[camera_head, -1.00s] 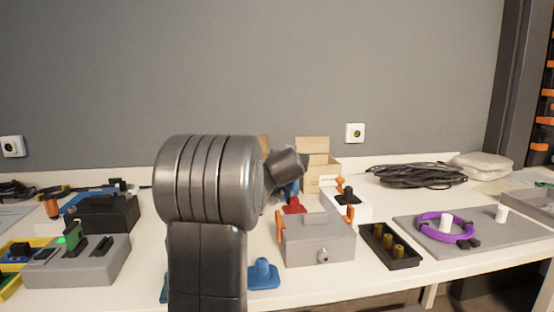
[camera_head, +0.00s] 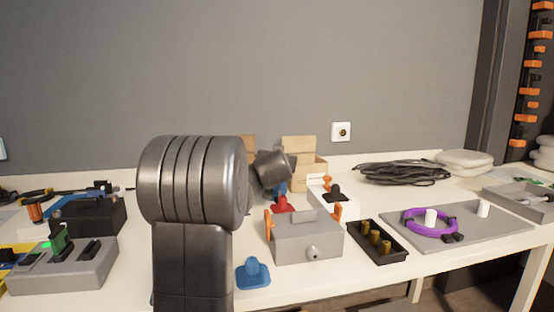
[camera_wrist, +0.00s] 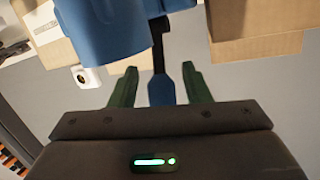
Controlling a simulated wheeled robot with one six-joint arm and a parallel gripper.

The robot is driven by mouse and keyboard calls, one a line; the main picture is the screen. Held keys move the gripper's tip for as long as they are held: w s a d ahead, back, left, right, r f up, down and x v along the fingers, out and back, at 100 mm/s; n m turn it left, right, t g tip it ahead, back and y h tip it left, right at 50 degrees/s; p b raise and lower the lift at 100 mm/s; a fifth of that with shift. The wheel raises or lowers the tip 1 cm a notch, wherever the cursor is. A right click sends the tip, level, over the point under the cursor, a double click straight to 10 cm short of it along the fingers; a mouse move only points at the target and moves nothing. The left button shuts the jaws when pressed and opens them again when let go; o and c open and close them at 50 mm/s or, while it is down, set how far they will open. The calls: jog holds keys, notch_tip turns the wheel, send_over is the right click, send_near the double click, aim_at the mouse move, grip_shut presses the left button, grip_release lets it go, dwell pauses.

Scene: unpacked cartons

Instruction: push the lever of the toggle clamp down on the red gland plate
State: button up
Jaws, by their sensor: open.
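In the head view the red gland plate (camera_head: 283,204) shows as a small red piece behind the grey box, partly hidden by my arm. A blue part (camera_head: 280,188) shows just above it. In the wrist view a large blue body (camera_wrist: 115,28) fills the upper middle; a dark rod (camera_wrist: 158,48) runs from it to a blue tip (camera_wrist: 161,91). This may be the clamp and its lever, but I cannot tell for sure. My gripper (camera_wrist: 159,68) is open, its green fingers on either side of the blue tip. Contact cannot be made out; the head view hides the fingers.
A grey box (camera_head: 305,238) with orange side latches stands in front of the red piece. To its right are a white block with a black plate (camera_head: 336,194) and a black tray (camera_head: 377,242). Cardboard cartons (camera_head: 300,150) stand behind. A blue piece (camera_head: 253,273) lies in front.

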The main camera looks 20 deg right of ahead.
jog(key=p+v, duration=0.1)
jog(key=v, duration=1.1)
